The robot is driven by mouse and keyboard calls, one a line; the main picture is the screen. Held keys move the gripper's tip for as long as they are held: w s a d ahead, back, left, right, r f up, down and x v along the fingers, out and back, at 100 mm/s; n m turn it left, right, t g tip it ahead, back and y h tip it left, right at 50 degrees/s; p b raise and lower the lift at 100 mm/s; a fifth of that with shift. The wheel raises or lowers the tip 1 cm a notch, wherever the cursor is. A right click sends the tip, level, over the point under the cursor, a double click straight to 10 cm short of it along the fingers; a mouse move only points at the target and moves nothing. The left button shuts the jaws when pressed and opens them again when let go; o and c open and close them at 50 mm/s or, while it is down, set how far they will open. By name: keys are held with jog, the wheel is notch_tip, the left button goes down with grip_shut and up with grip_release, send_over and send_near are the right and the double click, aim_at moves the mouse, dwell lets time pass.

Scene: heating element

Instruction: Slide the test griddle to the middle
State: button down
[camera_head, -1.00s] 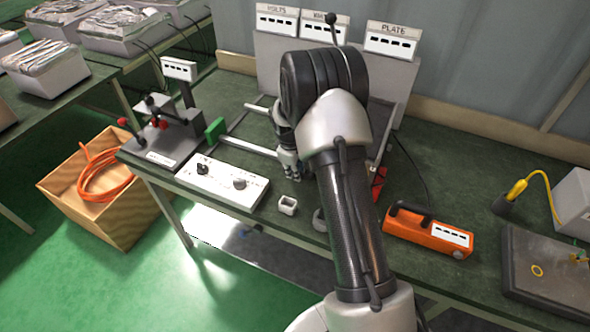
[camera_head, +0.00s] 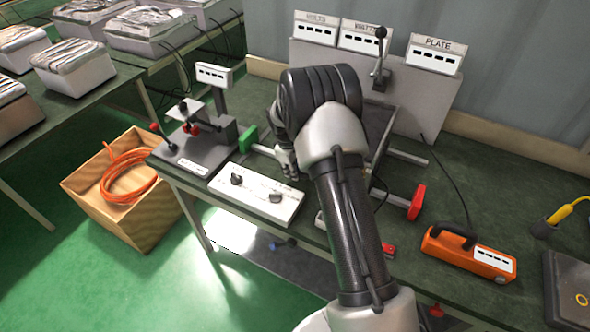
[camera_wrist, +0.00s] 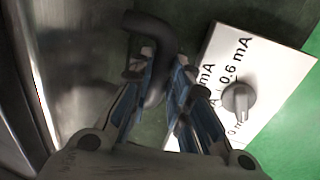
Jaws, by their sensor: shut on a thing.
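The test griddle seems to be the dark pan (camera_head: 376,122) mostly hidden behind my arm in the head view. It lies between rails with a green end block (camera_head: 248,140) at left and a red one (camera_head: 417,203) at right. In the wrist view a shiny metal surface, apparently the griddle (camera_wrist: 85,50), fills the left side. My gripper (camera_head: 288,168) is low at the rails' front, behind the white control box. In the wrist view my gripper (camera_wrist: 162,72) is shut on a dark bent handle (camera_wrist: 150,24). Where the handle joins the griddle is unclear.
The white control box (camera_head: 256,193) with knobs stands close in front of my gripper. A grey test stand (camera_head: 195,140) is at left. An orange device (camera_head: 468,254) is at right. Meter panels (camera_head: 377,75) stand behind. Bench between red block and orange device is clear.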

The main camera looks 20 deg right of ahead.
jog(key=c, duration=1.5)
grip_release()
jog(key=r, duration=0.4)
jog(key=s+a+r, duration=0.1)
jog(key=r, duration=0.6)
jog(key=shift+s+a+r, duration=0.2)
jog(key=shift+a+r, duration=0.2)
